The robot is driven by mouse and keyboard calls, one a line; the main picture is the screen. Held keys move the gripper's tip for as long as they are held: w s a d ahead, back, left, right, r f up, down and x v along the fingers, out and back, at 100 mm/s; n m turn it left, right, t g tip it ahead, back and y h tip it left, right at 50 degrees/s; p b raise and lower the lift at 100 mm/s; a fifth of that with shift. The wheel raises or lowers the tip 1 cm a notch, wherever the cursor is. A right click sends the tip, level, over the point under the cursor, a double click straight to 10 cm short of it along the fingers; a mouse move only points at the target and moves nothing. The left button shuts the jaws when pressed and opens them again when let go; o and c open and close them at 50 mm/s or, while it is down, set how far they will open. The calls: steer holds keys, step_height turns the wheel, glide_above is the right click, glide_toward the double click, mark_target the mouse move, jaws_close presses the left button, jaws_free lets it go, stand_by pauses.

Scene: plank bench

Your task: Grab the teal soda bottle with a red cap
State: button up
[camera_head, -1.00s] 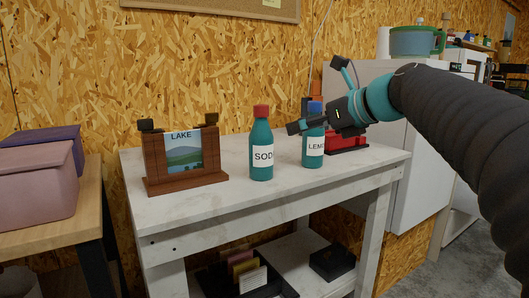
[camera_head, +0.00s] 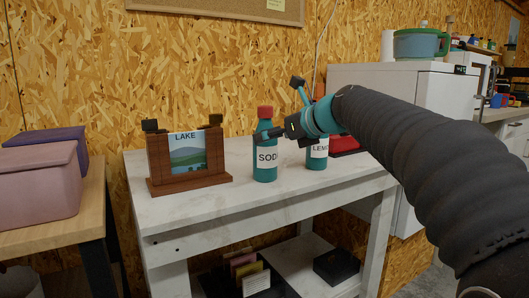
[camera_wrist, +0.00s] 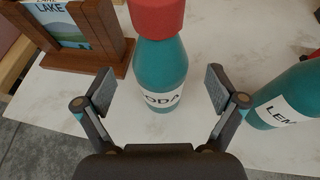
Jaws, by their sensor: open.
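The teal soda bottle (camera_head: 265,147) with a red cap and a white "SODA" label stands upright on the white bench (camera_head: 218,205). In the wrist view the soda bottle (camera_wrist: 160,75) stands ahead, centred between the two spread fingers. My gripper (camera_head: 276,132) is open and empty, close to the bottle's upper part in the head view. It also shows in the wrist view (camera_wrist: 161,92). I cannot tell whether either finger touches the bottle.
A second teal bottle labelled "LEMO" (camera_head: 316,160) stands to the right, partly behind my arm; it shows in the wrist view (camera_wrist: 290,97). A wooden stand with a LAKE picture (camera_head: 188,157) is on the left. The bench front is clear. A red object (camera_head: 345,142) lies behind my arm.

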steer(key=shift+x, duration=1.15)
steer(key=c, duration=1.3)
steer(key=shift+o, duration=0.2)
